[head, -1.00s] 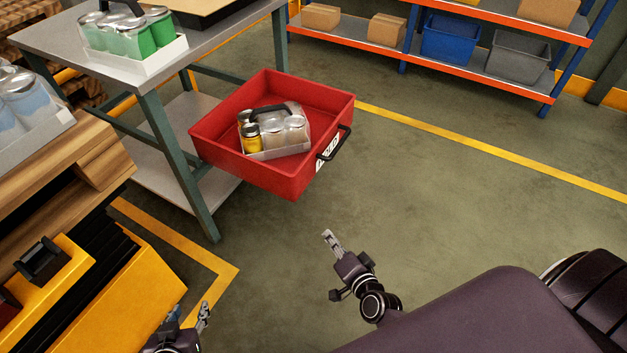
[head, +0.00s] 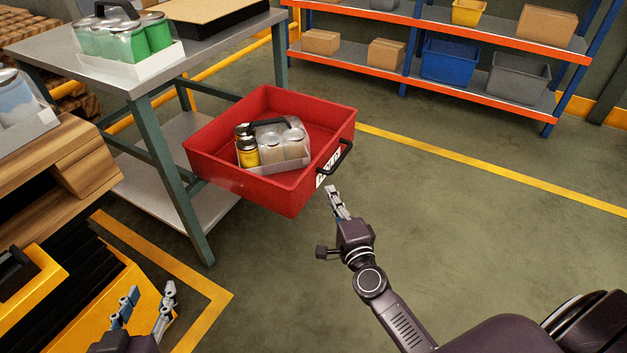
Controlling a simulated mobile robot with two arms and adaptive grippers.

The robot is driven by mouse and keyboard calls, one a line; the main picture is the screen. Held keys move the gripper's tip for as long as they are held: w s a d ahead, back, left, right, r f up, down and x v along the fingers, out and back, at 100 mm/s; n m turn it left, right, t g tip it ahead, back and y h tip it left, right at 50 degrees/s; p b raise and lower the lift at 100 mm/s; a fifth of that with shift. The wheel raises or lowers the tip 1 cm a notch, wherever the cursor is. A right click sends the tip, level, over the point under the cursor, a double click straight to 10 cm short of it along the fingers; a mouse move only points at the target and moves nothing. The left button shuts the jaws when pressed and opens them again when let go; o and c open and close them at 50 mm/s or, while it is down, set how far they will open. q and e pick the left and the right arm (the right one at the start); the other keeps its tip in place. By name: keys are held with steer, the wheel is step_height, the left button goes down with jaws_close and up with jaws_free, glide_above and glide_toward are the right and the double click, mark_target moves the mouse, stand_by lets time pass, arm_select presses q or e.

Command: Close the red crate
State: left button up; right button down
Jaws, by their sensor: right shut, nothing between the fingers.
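The red crate (head: 240,191) is a drawer-like box that sticks out from under the grey workbench, pulled open. It has a black handle (head: 336,157) on its right face beside a white label. Inside it sits a carrier of jars (head: 283,148) with a yellow jar (head: 247,152). My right gripper (head: 334,194) is shut and empty, just below and in front of the handle, apparently apart from it. My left gripper (head: 149,297) is at the lower left, well away from the crate, with its fingers apart and nothing between them.
The grey workbench (head: 183,57) holds a carrier of green jars (head: 125,39). A yellow cart with wooden boards (head: 70,185) stands at the left. An orange-edged shelf (head: 440,81) with boxes and bins is at the back. The floor to the right of the crate is clear.

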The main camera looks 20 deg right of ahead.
mark_target(309, 169)
steer(key=w, duration=0.3)
steer(key=w+a, duration=0.1)
steer(key=w, duration=0.2)
steer(key=shift+w+a, duration=0.15)
arm_select(q)
steer(key=shift+t, duration=0.9)
steer(key=shift+w+d+r+b, duration=0.15)
steer(key=shift+w+r, duration=0.15)
steer(key=shift+r, duration=0.3)
steer(key=shift+w+d+r+b, duration=0.15)
steer(key=shift+w+r, duration=0.1)
steer(key=shift+r, duration=0.35)
steer(key=shift+w+d+r, duration=0.15)
steer(key=shift+w+r, duration=0.15)
steer(key=shift+r, duration=0.3)
arm_select(e)
steer(key=shift+w+a, duration=0.35)
steer(key=shift+w, duration=0.1)
